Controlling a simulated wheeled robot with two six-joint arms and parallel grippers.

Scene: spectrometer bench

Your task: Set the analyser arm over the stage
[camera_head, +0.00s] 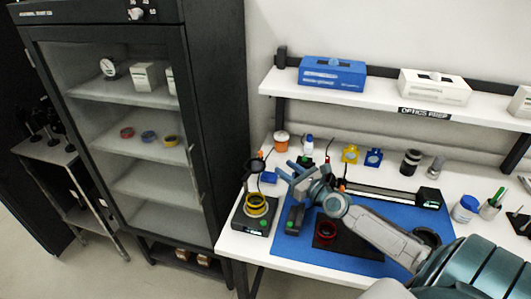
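A black instrument with a flat base (249,222) and a green button stands at the mat's left edge. Yellow rings (257,201) sit on it, and I take this to be the stage. A black ring (254,167), which looks like the analyser arm's head, stands behind and above the yellow rings, not clearly over them. My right gripper (286,172) reaches in from the lower right and is just right of the black ring, apart from it. Its fingers look spread with nothing between them. My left gripper is not in view.
A blue mat (291,245) covers the bench middle, with a dark plate bearing a red ring (326,231) and a long black rail (380,192). Small bottles, yellow and blue holders (350,154) stand behind. A shelf (380,95) with boxes hangs above. A glass-front cabinet (125,130) stands left.

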